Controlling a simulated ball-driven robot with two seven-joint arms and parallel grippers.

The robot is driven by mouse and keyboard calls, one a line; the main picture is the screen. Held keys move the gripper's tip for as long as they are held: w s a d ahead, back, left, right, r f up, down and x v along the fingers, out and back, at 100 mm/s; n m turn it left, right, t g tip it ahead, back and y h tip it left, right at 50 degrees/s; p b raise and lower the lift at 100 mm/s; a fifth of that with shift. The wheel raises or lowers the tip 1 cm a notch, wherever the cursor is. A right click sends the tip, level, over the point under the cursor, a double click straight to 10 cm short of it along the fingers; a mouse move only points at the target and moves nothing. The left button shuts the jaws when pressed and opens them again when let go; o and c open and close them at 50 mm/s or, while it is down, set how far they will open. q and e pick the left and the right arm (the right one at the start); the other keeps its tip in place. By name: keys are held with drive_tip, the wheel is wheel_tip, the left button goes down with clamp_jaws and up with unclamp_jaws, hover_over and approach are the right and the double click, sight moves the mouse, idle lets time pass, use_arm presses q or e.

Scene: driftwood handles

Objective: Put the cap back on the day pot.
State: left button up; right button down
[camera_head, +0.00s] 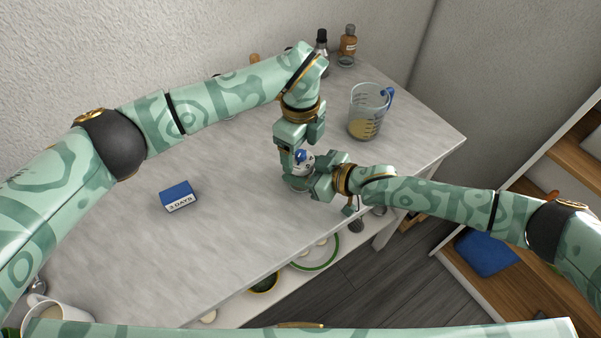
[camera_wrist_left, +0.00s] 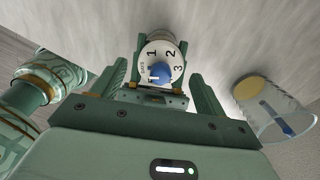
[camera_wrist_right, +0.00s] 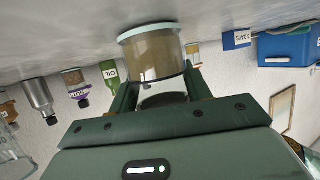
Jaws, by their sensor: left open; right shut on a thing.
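The day pot (camera_wrist_right: 152,55) is a clear jar with brownish contents, standing on the table. My right gripper (camera_head: 313,178) is shut on it from the side. The cap (camera_wrist_left: 160,64) is a white dial with numbers and a blue knob; in the head view (camera_head: 306,160) it shows between my grippers. It sits at the pot's top, and I cannot tell whether it is fully seated. My left gripper (camera_head: 301,148) is open just above, its fingers apart on either side of the cap. The grippers partly hide the pot in the head view.
A measuring jug (camera_head: 367,112) with yellowish contents stands close by at the right. A blue box marked 3 DAYS (camera_head: 178,196) lies on the left of the table (camera_head: 240,235). Bottles (camera_head: 348,42) stand at the back. The table's front edge is near the right gripper.

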use_arm(q)
drive_tip(key=shift+f, duration=1.3)
drive_tip(key=c, duration=1)
drive_tip(key=o, duration=1.1)
drive_tip(key=shift+r, duration=0.1)
drive_tip(key=shift+r, duration=2.15)
drive_tip(key=shift+c, duration=0.5)
